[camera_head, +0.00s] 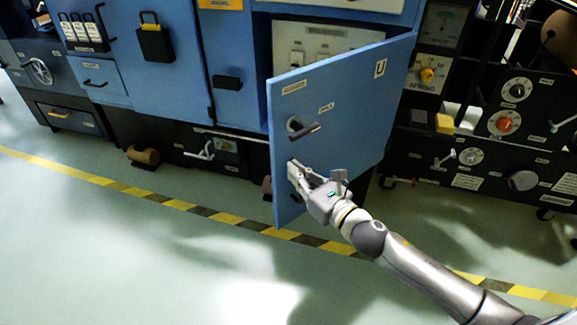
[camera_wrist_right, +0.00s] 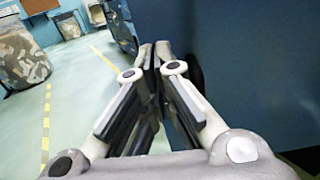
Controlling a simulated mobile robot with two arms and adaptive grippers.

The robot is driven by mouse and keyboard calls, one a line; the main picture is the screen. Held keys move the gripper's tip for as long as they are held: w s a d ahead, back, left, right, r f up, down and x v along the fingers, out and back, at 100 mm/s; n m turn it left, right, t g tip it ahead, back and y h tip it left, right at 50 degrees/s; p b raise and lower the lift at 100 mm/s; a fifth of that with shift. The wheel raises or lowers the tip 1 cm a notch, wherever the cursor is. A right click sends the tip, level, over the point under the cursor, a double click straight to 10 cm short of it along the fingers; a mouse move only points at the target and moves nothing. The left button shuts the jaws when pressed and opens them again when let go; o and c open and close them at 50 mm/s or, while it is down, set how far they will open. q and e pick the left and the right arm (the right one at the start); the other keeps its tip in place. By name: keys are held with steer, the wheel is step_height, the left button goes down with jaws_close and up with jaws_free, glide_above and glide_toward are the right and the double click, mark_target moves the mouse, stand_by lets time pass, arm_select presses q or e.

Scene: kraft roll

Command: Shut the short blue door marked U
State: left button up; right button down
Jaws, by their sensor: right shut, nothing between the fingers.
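The short blue door (camera_head: 345,108) marked U stands open in the head view, swung out from the blue cabinet with its hinge side at the right. It has a dark lever handle (camera_head: 303,128) near its free left edge. My right gripper (camera_head: 293,168) is shut and empty, in front of the door's lower left part, below the handle. In the right wrist view, my right gripper's fingers (camera_wrist_right: 152,55) are together beside a dark blue surface (camera_wrist_right: 235,60), likely the door. I cannot tell whether they touch it. My left gripper is not in view.
Behind the door, the cabinet opening shows a pale panel (camera_head: 315,42) with switches. Black machines with knobs (camera_head: 505,123) stand at the right. A brown roll (camera_head: 143,155) lies low at the left. The green floor (camera_head: 120,240) with its yellow-black stripe is clear in front.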

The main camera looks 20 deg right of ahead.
mark_target(282, 161)
steer(key=shift+x, duration=1.6)
steer(key=shift+w, duration=0.1)
